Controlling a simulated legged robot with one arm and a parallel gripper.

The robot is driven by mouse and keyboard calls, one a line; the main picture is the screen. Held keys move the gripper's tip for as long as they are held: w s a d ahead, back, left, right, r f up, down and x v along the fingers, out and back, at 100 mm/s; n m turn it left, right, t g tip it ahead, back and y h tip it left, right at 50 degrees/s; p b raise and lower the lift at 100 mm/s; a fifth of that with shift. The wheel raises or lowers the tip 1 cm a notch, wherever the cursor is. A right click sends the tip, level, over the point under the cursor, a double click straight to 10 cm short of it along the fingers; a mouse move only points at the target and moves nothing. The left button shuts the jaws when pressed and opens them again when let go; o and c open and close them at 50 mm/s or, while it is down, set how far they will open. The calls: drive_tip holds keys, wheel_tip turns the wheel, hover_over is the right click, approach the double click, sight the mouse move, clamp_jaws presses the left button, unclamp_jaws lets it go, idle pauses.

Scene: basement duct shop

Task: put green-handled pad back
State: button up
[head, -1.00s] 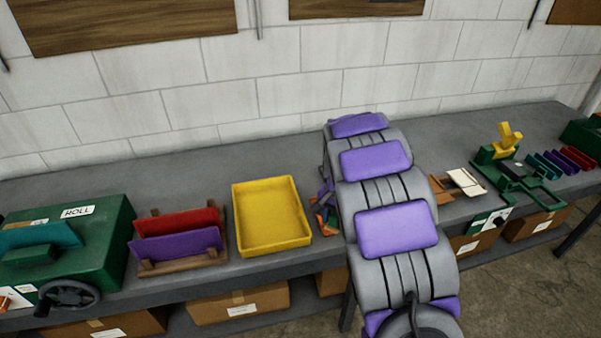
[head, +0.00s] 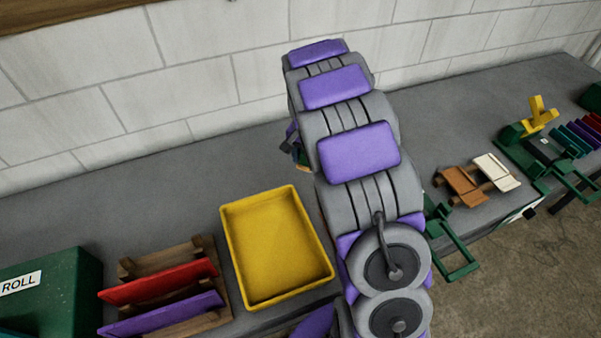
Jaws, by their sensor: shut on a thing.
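My gripper (head: 290,143) shows only in part, at the left side of my arm's far end, above the bench near the wall. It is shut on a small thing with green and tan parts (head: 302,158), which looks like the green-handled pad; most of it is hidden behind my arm. A low wooden rack on the right of the bench holds a brown pad (head: 463,187) and a cream pad (head: 496,172). The wooden rack (head: 128,268) on the left holds a red panel (head: 160,282) and a purple panel (head: 165,316).
A yellow tray (head: 228,228) lies empty on the grey bench, left of my arm. A green box marked ROLL (head: 60,290) stands far left. A green bracket (head: 458,262) is right of my arm. A green and yellow tool (head: 537,120) and several coloured plates (head: 577,140) stand far right.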

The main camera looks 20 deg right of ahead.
drive_tip(key=b, duration=0.1)
hover_over(306, 186)
drive_tip(key=f, duration=0.5)
drive_tip(key=shift+a+f, duration=0.3)
drive_tip(key=shift+a, duration=0.1)
drive_tip(key=shift+w+d+f, duration=0.1)
drive_tip(key=shift+d+f, duration=0.15)
drive_tip(key=shift+f, duration=0.1)
drive_tip(key=f, duration=0.3)
drive_tip(key=shift+d+b, duration=0.2)
drive_tip(key=shift+b, duration=0.2)
drive_tip(key=shift+a+f, duration=0.1)
drive_tip(key=shift+f, duration=0.25)
drive_tip(key=shift+a+r, duration=0.1)
drive_tip(key=shift+a, duration=0.2)
drive_tip(key=o, duration=1)
drive_tip(key=shift+d, duration=0.3)
